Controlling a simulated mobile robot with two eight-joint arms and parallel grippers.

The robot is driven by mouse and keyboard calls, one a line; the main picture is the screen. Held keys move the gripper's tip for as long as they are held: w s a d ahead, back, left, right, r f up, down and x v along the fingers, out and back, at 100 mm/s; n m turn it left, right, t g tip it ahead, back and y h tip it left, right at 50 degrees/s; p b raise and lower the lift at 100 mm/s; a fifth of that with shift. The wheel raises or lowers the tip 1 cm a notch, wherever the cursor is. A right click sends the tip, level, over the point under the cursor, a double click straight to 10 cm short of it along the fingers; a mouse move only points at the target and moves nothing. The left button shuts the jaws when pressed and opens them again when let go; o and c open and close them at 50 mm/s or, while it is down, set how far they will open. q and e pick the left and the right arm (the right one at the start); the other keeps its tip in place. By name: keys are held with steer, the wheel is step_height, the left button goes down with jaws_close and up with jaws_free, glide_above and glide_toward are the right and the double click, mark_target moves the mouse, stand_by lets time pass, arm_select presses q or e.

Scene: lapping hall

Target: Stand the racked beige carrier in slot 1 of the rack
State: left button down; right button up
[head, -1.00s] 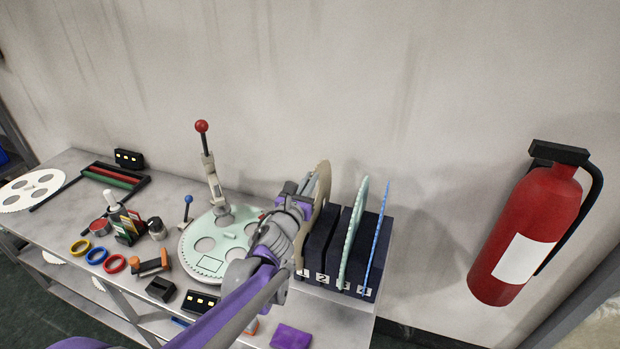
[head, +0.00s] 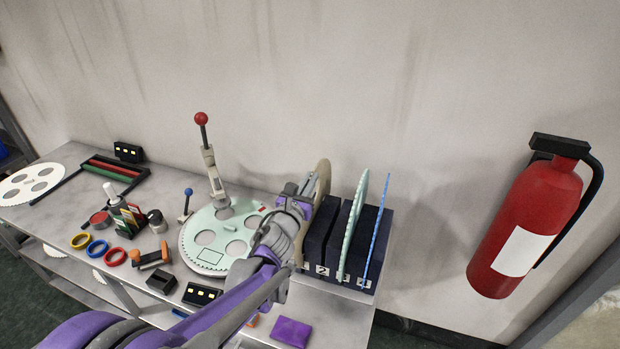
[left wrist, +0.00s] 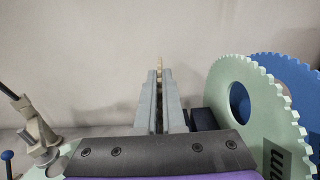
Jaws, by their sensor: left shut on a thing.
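The beige carrier (head: 323,176) stands upright on edge at the left end of the dark rack (head: 318,232), in line with slot 1. My left gripper (head: 303,192) is shut on it from the left. In the left wrist view, my fingers (left wrist: 166,100) have the carrier's thin beige edge (left wrist: 160,64) between them. My arm hides much of the carrier's lower part, so I cannot tell whether it rests on the slot floor. A pale green carrier (head: 355,225) stands at slot 3 and a blue one (head: 377,235) at slot 4. My right gripper is out of view.
A pale green toothed plate (head: 210,262) lies on the bench left of my arm, with a red-knobbed lever (head: 202,120) behind it. A purple block (head: 291,331) lies in front of the rack. A fire extinguisher (head: 525,230) hangs at right. Slot 2 looks empty.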

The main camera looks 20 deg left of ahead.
arm_select(q)
steer(key=shift+f, duration=0.1)
steer(key=c, duration=0.9)
jaws_free()
steer(key=shift+c, duration=0.2)
steer(key=s, duration=1.1)
steer(key=shift+a+b, duration=0.15)
steer(key=shift+b, duration=0.25)
